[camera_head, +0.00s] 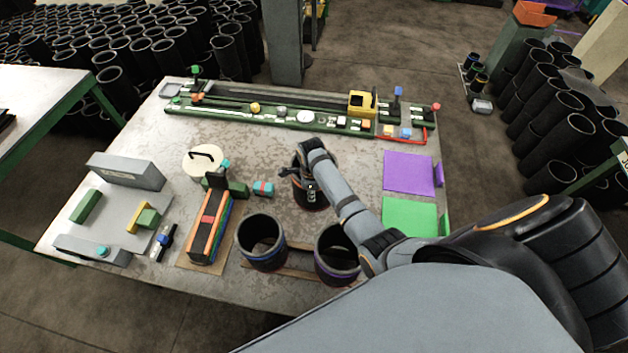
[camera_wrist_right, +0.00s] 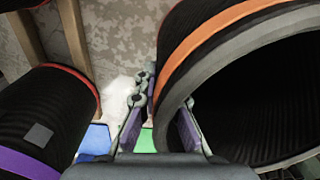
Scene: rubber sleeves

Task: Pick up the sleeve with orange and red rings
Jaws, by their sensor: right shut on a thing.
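The black sleeve (camera_head: 301,196) stands near the middle of the table, partly hidden by my right gripper and forearm. In the right wrist view the sleeve (camera_wrist_right: 222,32) fills the right side, with an orange ring below its grey rim and a red ring at its far end. My right gripper (camera_head: 309,186) is shut on its wall, one finger (camera_wrist_right: 160,128) outside and one inside the mouth. I cannot tell whether its base touches the table. My left gripper is not in view.
A blue-ringed sleeve (camera_head: 262,243) and a purple-ringed sleeve (camera_head: 338,256) stand at the table's front on a wooden frame. Purple (camera_head: 408,173) and green (camera_head: 409,217) mats lie to the right. A green rail fixture (camera_head: 270,126) spans the back.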

